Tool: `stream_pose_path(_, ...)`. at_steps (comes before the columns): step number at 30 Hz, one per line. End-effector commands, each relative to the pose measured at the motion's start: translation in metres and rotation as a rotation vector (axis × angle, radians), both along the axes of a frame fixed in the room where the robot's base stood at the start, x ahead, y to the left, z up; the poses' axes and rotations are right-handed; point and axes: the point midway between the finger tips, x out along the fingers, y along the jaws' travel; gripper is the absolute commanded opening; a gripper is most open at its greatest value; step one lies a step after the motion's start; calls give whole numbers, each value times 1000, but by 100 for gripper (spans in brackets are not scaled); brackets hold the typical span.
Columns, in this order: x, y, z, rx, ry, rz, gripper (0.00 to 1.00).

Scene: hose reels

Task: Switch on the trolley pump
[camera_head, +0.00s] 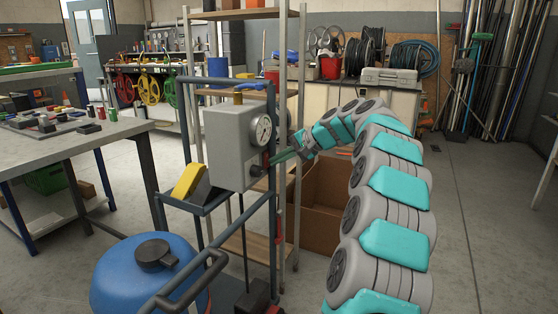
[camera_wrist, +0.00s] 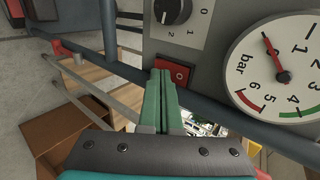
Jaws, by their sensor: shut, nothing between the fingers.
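The trolley pump's grey control box (camera_head: 226,140) stands on a dark frame in the middle of the head view, above a blue tank (camera_head: 132,278). A round white gauge (camera_head: 261,130) is on its face and also shows in the wrist view (camera_wrist: 285,72). In the wrist view a red rocker switch (camera_wrist: 181,73) sits in the panel beside a black rotary knob (camera_wrist: 172,9) marked 0, 1, 2. My gripper (camera_wrist: 161,76) is shut and empty, its green fingertips at the switch's lower left. I cannot tell whether they touch it, or the switch's position.
A yellow object (camera_head: 187,180) sits in a tray on the trolley. A shelf rack (camera_head: 245,14) and a cardboard box (camera_head: 325,197) stand close behind. A workbench (camera_head: 70,145) is at left. The floor at right is clear.

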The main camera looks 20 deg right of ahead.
Motion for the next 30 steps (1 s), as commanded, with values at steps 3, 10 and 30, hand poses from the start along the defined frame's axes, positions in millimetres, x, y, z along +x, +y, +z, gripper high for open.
stream_pose_path(3,0,1,-1,7,-8,1,0)
stream_pose_path(10,6,8,-9,82,-98,4,0)
stream_pose_path(30,9,7,12,105,-143,0,0)
